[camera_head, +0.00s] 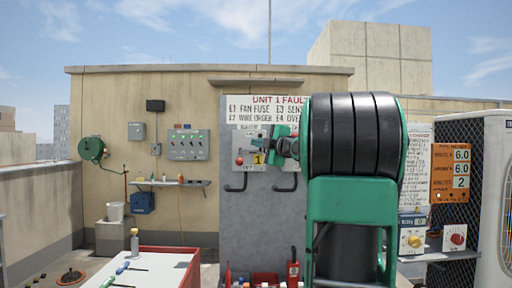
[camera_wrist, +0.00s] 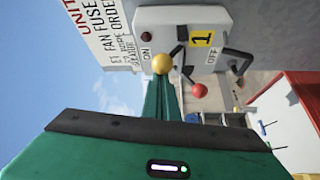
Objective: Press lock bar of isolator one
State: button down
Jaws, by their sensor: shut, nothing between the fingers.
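Isolator one is a pale box with a yellow "1" label (camera_head: 258,158) on the grey panel; the label also shows in the wrist view (camera_wrist: 202,40), between ON and OFF markings. A red ball knob (camera_head: 239,160) stands out from its left side and also shows in the wrist view (camera_wrist: 198,90). A yellow ball (camera_wrist: 162,63) shows in the wrist view only. A black bent bar (camera_head: 236,184) sits below the box, also in the wrist view (camera_wrist: 238,60). My gripper (camera_head: 276,143) is shut and empty before the panel; its tip (camera_wrist: 162,84) overlaps the yellow ball's edge. Contact cannot be told.
A second black bent bar (camera_head: 287,184) is on the panel's right. My arm hides the panel's right part. A white-topped table (camera_head: 150,268) with tools stands at lower left. A fault sign (camera_head: 262,108) is above. An orange display board (camera_head: 457,172) and condenser (camera_head: 494,200) are at right.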

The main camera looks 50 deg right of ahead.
jog(key=shift+s+d, duration=0.1)
jog(key=shift+d, duration=0.1)
jog(key=shift+a, duration=0.1)
jog(key=s+a, duration=0.6)
jog(key=s, duration=0.1)
dwell(0.4)
dwell(0.5)
